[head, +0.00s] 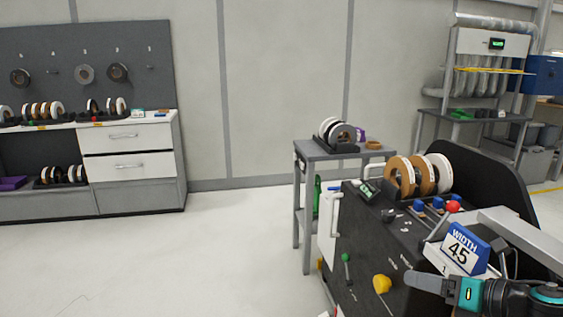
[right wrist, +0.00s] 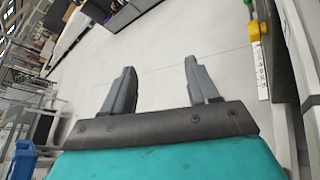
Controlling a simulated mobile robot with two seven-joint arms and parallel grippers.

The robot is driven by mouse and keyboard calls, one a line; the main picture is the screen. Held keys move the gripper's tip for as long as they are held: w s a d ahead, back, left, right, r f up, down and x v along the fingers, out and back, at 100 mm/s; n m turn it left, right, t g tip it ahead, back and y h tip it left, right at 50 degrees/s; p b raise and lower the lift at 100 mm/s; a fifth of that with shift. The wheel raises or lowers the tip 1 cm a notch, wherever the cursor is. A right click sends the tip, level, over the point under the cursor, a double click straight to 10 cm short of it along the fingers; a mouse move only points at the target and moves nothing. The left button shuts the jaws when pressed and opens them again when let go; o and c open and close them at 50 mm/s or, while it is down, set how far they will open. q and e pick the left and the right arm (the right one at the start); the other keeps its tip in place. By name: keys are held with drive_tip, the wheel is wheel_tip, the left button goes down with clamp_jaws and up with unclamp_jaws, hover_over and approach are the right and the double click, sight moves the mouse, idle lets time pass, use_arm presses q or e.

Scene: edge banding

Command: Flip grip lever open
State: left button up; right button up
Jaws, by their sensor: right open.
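The black edge banding machine (head: 365,237) stands at the right of the head view. It carries a lever with a red ball (head: 453,206) on top, a green-knobbed lever (head: 345,257) on its front and a yellow knob (head: 381,283) lower down. I cannot tell which of these is the grip lever. My right gripper (head: 408,281) is at the lower right, in front of the machine and right of the yellow knob. In the right wrist view the gripper (right wrist: 159,64) is open and empty, its fingers over bare floor. My left gripper is out of view.
A blue and white "WIDTH 45" sign (head: 463,249) stands just above my right gripper. Tape rolls (head: 420,175) sit on top of the machine. A grey side table (head: 315,151) stands behind it. The floor at left is clear.

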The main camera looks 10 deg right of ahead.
drive_tip(key=s+a+f+m+h+p, duration=0.1)
drive_tip(key=s+a+f+m, duration=0.4)
drive_tip(key=m, duration=0.7)
drive_tip(key=s+a+f+m+h+p, duration=0.2)
drive_tip(key=s+a+f+m, duration=0.3)
drive_tip(key=m, duration=0.7)
drive_tip(key=a+f+p, duration=0.1)
drive_tip(key=a+f, duration=0.1)
drive_tip(key=a, duration=0.1)
drive_tip(key=shift+s+f+t, duration=0.15)
drive_tip(key=shift+f+t, duration=0.15)
drive_tip(key=shift+t, duration=0.1)
drive_tip(key=s+a+f+m+g+h, duration=0.1)
drive_tip(key=s+m, duration=0.2)
drive_tip(key=m, duration=0.1)
drive_tip(key=s+a+f+m+h+p, duration=0.1)
drive_tip(key=s+f+m, duration=0.1)
drive_tip(key=s+m, duration=0.1)
drive_tip(key=shift+a+f+m+g, duration=0.25)
drive_tip(key=shift+m+g, duration=0.15)
drive_tip(key=shift+m, duration=0.5)
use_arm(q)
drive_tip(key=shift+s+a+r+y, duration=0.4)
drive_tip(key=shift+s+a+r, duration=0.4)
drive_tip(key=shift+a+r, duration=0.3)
use_arm(e)
drive_tip(key=shift+s+f+m+h, duration=0.2)
drive_tip(key=shift+s+m+h, duration=0.1)
drive_tip(key=shift+s+m, duration=0.1)
